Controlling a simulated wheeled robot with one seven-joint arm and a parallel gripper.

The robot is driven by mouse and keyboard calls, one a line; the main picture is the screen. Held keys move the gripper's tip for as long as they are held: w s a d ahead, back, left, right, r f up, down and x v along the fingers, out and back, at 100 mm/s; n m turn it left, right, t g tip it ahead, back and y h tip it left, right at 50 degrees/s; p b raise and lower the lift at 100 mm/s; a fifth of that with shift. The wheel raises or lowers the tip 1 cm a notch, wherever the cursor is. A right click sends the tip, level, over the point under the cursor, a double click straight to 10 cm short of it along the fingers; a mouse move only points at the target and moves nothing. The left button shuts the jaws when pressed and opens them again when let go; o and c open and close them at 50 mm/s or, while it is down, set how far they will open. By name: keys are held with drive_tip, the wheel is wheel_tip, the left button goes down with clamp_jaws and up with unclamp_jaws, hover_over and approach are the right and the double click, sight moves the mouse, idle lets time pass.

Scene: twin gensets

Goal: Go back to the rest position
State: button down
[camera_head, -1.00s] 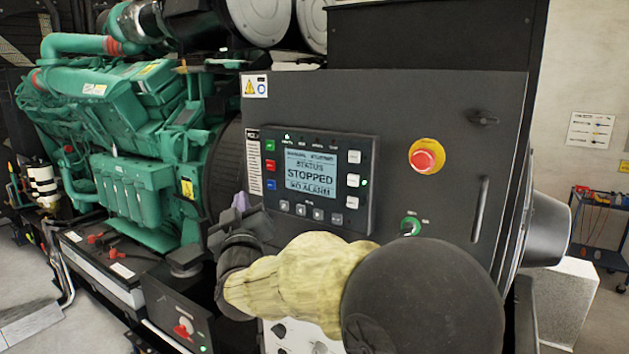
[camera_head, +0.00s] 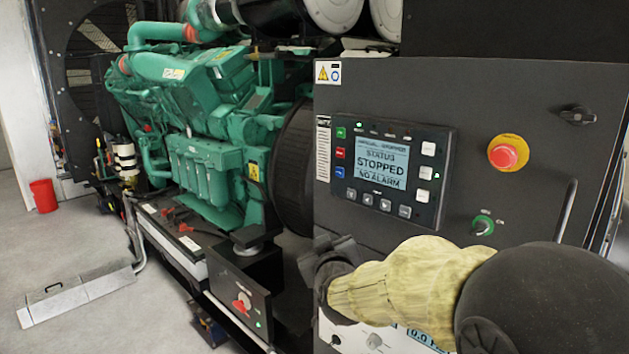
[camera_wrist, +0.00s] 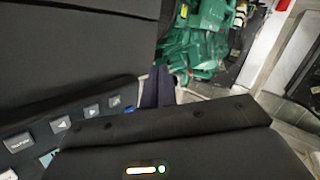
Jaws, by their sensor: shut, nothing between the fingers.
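My arm, with a yellow-cloth-covered section, reaches in from the lower right in the head view. My gripper (camera_head: 330,245) is at its end, dark and partly hidden by the wrist, in front of the lower left of the control panel cabinet (camera_head: 470,150). In the wrist view the two dark purple fingers (camera_wrist: 157,88) are together, with nothing between them. The controller (camera_head: 390,170) on the cabinet shows "STOPPED" and "NO ALARM".
The green engine (camera_head: 200,120) stands to the left. Open floor lies at the far left, with a red bin (camera_head: 43,196) and a grey ramp-like piece (camera_head: 80,296).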

drive_tip(key=s+d+f+m+g, duration=0.1)
drive_tip(key=s+d+f+g, duration=0.3)
drive_tip(key=s+f, duration=0.3)
drive_tip(key=s+d+f+m+g+h, duration=0.1)
drive_tip(key=s+d+f+m+g, duration=0.1)
drive_tip(key=s+f+g, duration=0.3)
drive_tip(key=s+d+f+m+g, duration=0.2)
drive_tip(key=s+d+f+g, duration=0.2)
drive_tip(key=s+f, duration=0.5)
drive_tip(key=s+d, duration=0.1)
drive_tip(key=s, duration=0.2)
drive_tip(key=shift+s+d+f+g+h, duration=0.2)
drive_tip(key=shift+d+g+h, duration=0.1)
